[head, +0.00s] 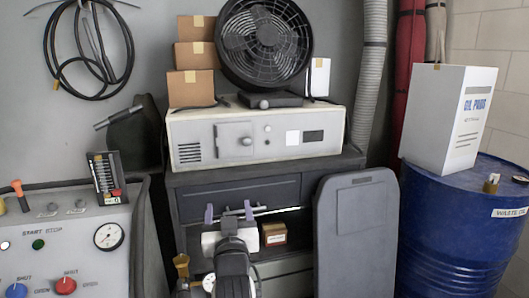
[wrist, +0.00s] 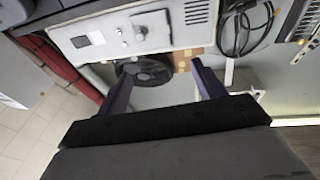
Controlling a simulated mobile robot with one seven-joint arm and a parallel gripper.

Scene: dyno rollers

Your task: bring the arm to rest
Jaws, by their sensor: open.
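My gripper (head: 229,213) shows in the head view at the lower middle, in front of the dark drawer cabinet. Its two purple-grey fingers stand apart with nothing held between them. My arm rises from the bottom edge behind it. In the wrist view my gripper (wrist: 158,85) spreads its two fingers wide, and the gap between them is empty. A small brown box (head: 274,234) sits in the cabinet opening just right of my gripper, apart from it.
The dark cabinet (head: 240,191) carries a white unit (head: 255,136) and a black fan (head: 264,42). A dark panel (head: 356,240) stands right of my arm. A blue drum (head: 450,235) is at right, a control console (head: 75,245) at left.

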